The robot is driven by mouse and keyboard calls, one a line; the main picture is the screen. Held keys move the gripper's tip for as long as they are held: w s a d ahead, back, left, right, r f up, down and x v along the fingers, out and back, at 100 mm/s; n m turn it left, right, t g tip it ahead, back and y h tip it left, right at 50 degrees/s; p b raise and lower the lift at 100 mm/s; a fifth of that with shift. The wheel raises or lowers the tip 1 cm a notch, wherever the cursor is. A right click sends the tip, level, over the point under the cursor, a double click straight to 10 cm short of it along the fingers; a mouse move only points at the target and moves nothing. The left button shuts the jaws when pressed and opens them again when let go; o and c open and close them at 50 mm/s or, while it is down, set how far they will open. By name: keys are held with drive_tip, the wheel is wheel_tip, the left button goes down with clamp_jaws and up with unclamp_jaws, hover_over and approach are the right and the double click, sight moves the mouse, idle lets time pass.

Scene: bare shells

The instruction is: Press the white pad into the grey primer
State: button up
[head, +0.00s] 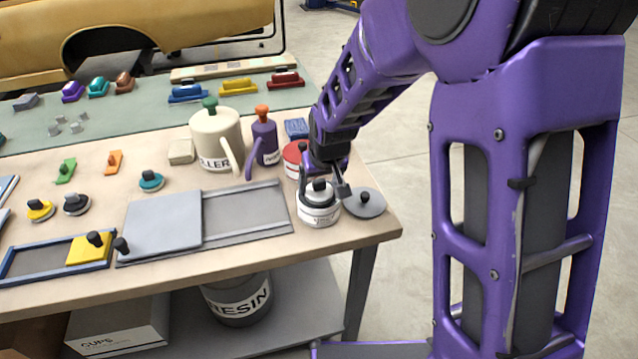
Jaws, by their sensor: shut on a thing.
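The white pad (319,195) is round with a black knob and sits in or just over the mouth of the primer tin (319,215). The tin is white with a dark-lettered label and stands near the table's right front corner. My gripper (321,184) is shut on the pad's black knob, its fingers on either side. The grey primer inside the tin is mostly hidden by the pad and gripper. I cannot tell how deep the pad sits.
A grey lid (364,203) with a black knob lies right of the tin. A red-topped tin (292,158) stands close behind. A grey sliding-lid tray (245,215) lies left. A purple jug (264,142) and cream jug (216,138) stand farther back.

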sight(319, 180)
drive_tip(key=shift+r+p, duration=1.8)
drive_tip(key=shift+r, duration=1.5)
